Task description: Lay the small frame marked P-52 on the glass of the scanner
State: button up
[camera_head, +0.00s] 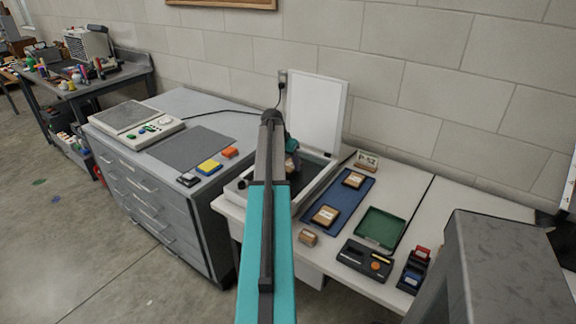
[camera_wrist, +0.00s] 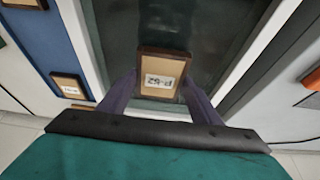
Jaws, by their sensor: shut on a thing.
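The small frame (camera_wrist: 161,70), brown-edged with a pale label reading P-52, is between the fingers of my gripper (camera_wrist: 162,88) in the wrist view. My gripper is shut on it. Frame and fingers are over the dark glass (camera_wrist: 190,28) of the scanner; I cannot tell whether the frame touches it. In the head view the scanner (camera_head: 241,190) stands on the white table with its white lid (camera_head: 317,110) raised. My arm hides much of the scanner there, and my gripper (camera_head: 291,162) shows only partly.
A blue mat (camera_head: 338,200) right of the scanner bears two similar frames (camera_head: 354,180) (camera_head: 326,215). A P-52 card (camera_head: 367,160) stands behind it. A small brown block (camera_head: 308,238), a green tray (camera_head: 381,228) and a black device (camera_head: 366,260) are nearby. A grey drawer cabinet (camera_head: 165,210) is left.

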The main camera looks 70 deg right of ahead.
jog(key=shift+f, duration=0.95)
jog(key=shift+f, duration=0.15)
jog(key=o, duration=1.1)
jog(key=shift+b+v, duration=0.75)
jog(key=shift+v, duration=5.45)
jog(key=shift+s, duration=0.1)
